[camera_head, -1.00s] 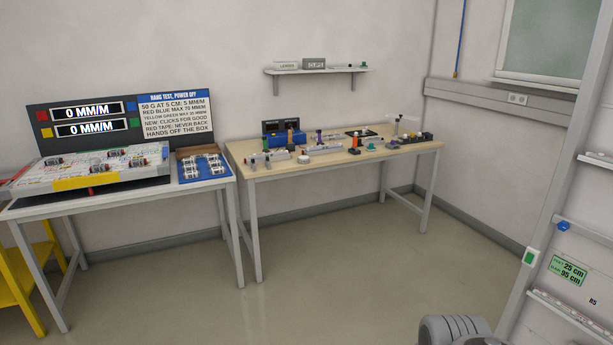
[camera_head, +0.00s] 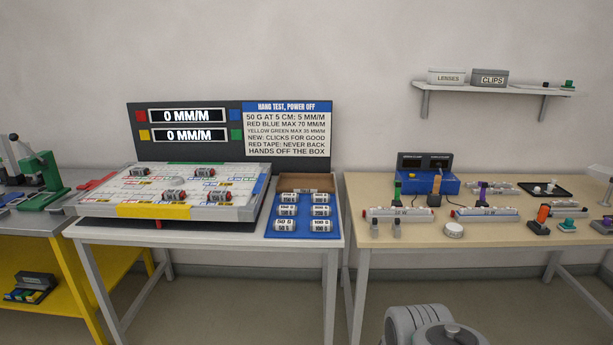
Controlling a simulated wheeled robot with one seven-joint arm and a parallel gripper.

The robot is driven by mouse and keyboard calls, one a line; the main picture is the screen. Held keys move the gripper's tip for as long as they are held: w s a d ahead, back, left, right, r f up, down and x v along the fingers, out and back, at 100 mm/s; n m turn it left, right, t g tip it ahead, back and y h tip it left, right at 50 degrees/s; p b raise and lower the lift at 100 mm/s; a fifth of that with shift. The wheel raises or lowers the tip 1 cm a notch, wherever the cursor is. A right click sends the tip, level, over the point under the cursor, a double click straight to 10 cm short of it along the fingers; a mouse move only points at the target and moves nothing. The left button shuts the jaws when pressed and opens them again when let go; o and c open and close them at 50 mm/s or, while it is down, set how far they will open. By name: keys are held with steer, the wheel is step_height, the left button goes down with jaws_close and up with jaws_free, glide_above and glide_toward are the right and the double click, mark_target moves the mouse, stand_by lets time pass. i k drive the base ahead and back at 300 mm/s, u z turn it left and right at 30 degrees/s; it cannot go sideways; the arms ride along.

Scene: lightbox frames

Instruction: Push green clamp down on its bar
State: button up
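A small upright green piece (camera_head: 397,188) stands at the left front of a blue box on the right-hand wooden table. A low teal-green piece (camera_head: 567,225) sits near that table's front right. I cannot tell which of them is the green clamp. Two pale bars, a left bar (camera_head: 400,214) and a right bar (camera_head: 485,212), lie along the table. I cannot tell whether the upright green piece touches the left bar. No gripper fingers show; only a grey rounded part of my own body shows at the bottom.
An orange upright piece (camera_head: 543,213) and a white round knob (camera_head: 454,230) stand on the wooden table (camera_head: 400,252). The left table holds a tilted board (camera_head: 180,212) and a blue tray (camera_head: 304,235) of weights. A green press (camera_head: 40,180) stands far left. A shelf (camera_head: 490,88) hangs above.

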mark_target(397, 184)
steer(key=u, duration=0.5)
steer(key=i, duration=2.3)
steer(key=u, duration=0.25)
